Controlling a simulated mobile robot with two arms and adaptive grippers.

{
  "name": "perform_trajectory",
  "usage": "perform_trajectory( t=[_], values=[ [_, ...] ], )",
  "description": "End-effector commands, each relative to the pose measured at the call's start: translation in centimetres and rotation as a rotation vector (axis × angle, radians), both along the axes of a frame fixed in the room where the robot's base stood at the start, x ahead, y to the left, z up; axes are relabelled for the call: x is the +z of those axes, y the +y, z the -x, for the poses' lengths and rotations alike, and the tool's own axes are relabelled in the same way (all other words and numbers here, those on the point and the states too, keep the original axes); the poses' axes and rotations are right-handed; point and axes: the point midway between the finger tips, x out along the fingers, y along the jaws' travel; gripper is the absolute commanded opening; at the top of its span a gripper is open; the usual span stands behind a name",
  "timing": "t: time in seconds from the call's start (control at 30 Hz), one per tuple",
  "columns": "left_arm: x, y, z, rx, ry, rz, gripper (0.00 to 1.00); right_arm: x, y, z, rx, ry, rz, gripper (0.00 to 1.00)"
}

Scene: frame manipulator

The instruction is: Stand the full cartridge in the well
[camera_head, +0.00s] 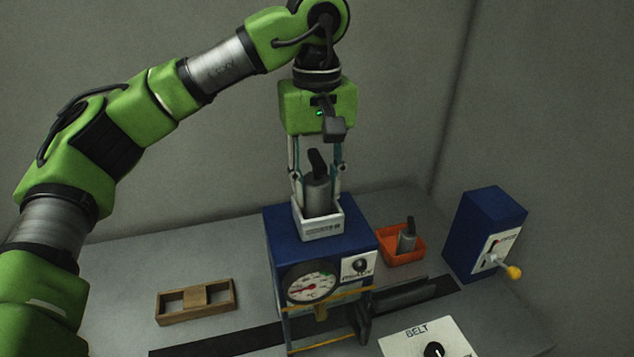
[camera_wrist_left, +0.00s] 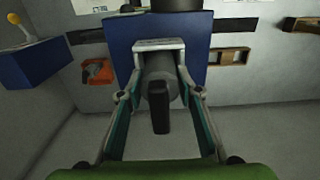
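A grey cylindrical cartridge (camera_head: 318,192) with a black handle stands upright in the white, open-topped well (camera_head: 321,230) on top of a blue machine. In the left wrist view the cartridge (camera_wrist_left: 159,68) lies between my fingers, its black handle towards the camera, with the white rim (camera_wrist_left: 158,45) beyond. My left gripper (camera_head: 319,203) points down from above, its fingers closed against the cartridge's sides. The cartridge's lower end is hidden inside the well. A second grey cartridge (camera_head: 406,242) with a black handle leans in an orange tray. My right gripper is not in view.
The blue machine (camera_head: 281,250) carries a round dial (camera_head: 311,282) and a knob plate (camera_head: 359,265). The orange tray (camera_head: 391,258) is to its right, a wooden frame (camera_head: 195,301) to its left. A blue lever box (camera_head: 487,233) and a belt panel (camera_head: 425,340) stand at the right.

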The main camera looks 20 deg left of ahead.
Motion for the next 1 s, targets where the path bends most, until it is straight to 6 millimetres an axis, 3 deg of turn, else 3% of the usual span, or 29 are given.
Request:
perform_trajectory(
  t=[0.03, 0.07, 0.1, 0.47, 0.57, 1.0],
  values=[
    [0.0, 0.0, 0.0, 0.0, 0.001, 0.001, 0.43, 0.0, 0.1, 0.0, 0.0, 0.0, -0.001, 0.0],
    [0.0, 0.0, 0.0, 0.0, 0.001, 0.001, 0.51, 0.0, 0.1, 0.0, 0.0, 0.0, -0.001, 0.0],
    [0.0, 0.0, 0.0, 0.0, 0.001, 0.001, 0.52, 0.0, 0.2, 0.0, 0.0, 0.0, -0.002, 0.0],
    [0.2, 0.0, 0.0, 0.0, 0.001, -0.001, 0.52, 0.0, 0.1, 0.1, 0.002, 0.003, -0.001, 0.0],
    [1.2, 0.0, 0.0, 0.0, -0.002, 0.0, 0.52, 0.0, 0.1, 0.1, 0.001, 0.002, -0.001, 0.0],
    [9.1, 0.0, -0.1, 0.003, -0.004, 0.0, 0.52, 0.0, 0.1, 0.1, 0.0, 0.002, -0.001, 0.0]
  ],
)
